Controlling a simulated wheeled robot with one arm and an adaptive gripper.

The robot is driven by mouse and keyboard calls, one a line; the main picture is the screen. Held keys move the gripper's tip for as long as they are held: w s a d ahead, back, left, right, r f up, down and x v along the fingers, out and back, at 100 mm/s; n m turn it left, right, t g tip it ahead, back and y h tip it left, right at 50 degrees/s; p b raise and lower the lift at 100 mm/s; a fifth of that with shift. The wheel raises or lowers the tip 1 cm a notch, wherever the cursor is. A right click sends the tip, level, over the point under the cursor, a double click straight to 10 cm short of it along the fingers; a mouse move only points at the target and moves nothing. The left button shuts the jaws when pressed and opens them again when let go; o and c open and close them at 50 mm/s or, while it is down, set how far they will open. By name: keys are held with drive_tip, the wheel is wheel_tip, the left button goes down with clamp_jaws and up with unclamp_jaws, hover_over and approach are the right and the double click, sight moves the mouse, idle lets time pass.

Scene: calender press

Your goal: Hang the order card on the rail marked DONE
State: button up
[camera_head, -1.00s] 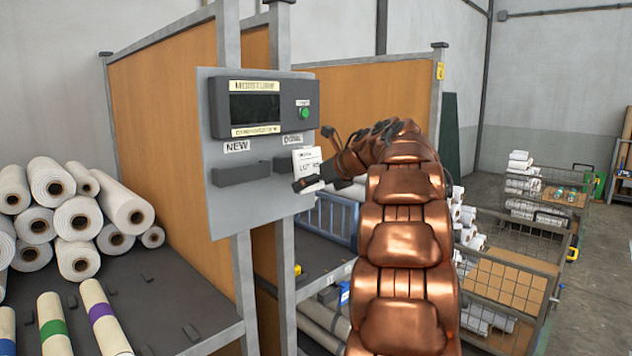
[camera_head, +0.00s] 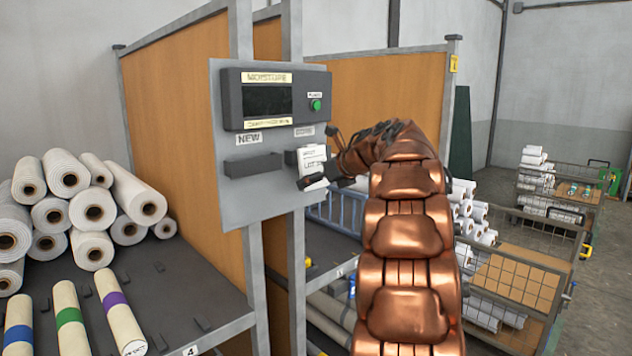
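The white order card (camera_head: 312,161), with "LOT" printed on it, is in front of the right end of the grey panel (camera_head: 228,190). My gripper (camera_head: 318,180) is at the card's lower right edge and appears closed on it. The DONE rail (camera_head: 291,157) is a dark ledge under its label (camera_head: 304,131); the card covers much of it. I cannot tell whether the card touches the rail. The NEW rail (camera_head: 252,165) to the left is empty.
The moisture unit (camera_head: 268,100) with a green button (camera_head: 315,105) sits just above the rails. White rolls (camera_head: 92,210) lie on the shelf at left. Wire carts (camera_head: 520,285) stand at right.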

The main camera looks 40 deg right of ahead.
drive_tip(key=o, duration=1)
drive_tip(key=shift+s, duration=0.1)
drive_tip(key=v, duration=1.2)
